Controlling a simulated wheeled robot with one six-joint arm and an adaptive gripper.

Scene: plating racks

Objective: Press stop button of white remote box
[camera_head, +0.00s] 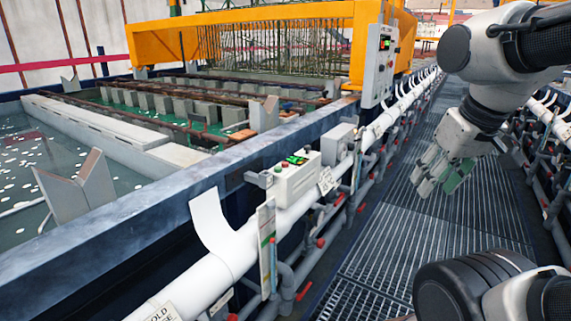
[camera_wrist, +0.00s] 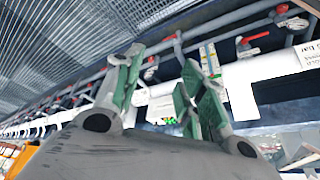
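The white remote box (camera_head: 294,179) sits on the white pipe along the tank edge in the head view, with a green display on top. Small coloured buttons show at its left end, too small to tell which is stop. In the wrist view a part of the box (camera_wrist: 162,108) shows between and behind my fingers, mostly hidden. My gripper (camera_head: 436,178) hangs over the walkway to the right of the box, clearly apart from it. In the wrist view my gripper (camera_wrist: 160,72) has its green-padded fingers spread with nothing between them.
A grey box (camera_head: 338,140) stands on the pipe behind the remote box. A control panel (camera_head: 379,65) hangs on the yellow gantry (camera_head: 240,22). A label plate (camera_head: 266,245) stands in front of the pipe. The grated walkway (camera_head: 410,235) is free.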

